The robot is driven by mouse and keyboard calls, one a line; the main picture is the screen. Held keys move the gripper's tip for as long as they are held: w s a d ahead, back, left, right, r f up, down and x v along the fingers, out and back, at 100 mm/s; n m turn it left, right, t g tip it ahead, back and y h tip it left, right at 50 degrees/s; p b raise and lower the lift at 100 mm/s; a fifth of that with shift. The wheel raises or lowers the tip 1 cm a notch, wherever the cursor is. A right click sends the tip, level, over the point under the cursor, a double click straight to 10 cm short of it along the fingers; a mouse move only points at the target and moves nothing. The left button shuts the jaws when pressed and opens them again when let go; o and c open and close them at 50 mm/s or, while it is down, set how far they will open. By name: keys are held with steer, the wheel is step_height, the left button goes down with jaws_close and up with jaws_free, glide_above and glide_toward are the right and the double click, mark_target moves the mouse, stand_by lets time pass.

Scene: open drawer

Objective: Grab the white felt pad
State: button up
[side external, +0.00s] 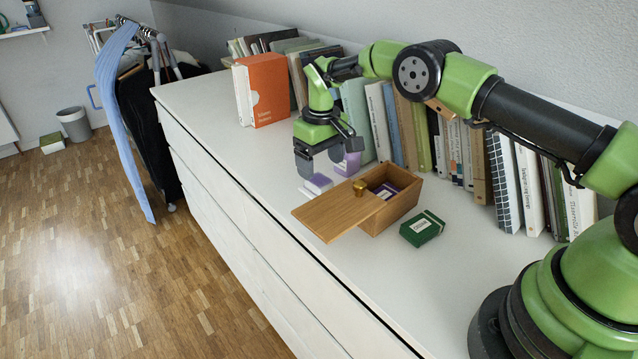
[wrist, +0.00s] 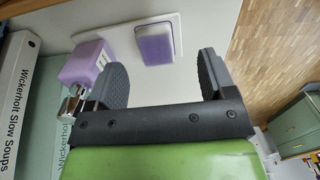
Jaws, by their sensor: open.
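A thin white pad-like piece (wrist: 122,42) lies flat on the white top in the wrist view; I cannot tell whether it is felt. A purple block with pale edges (wrist: 154,43) sits on it and hides part of it. The block also shows in the side view (side external: 318,182), just below my gripper. My gripper (side external: 318,158) is open and empty, pointing down above the surface. In the wrist view its two fingers (wrist: 163,78) stand wide apart, with the pad and block beyond the gap.
A purple bottle with a metal cap (wrist: 85,65) stands close beside one finger. A wooden box (side external: 398,212) with its lid (side external: 335,215) slid partly off and a green box (side external: 422,229) are nearby. Books (side external: 380,120) line the wall. The cabinet's front edge is close.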

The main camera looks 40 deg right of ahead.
mark_target(324, 183)
steer(key=shift+d+f, duration=0.2)
steer(key=shift+f, duration=1.15)
steer(key=shift+d+f, duration=0.15)
steer(key=shift+f, duration=1.2)
steer(key=c, duration=1)
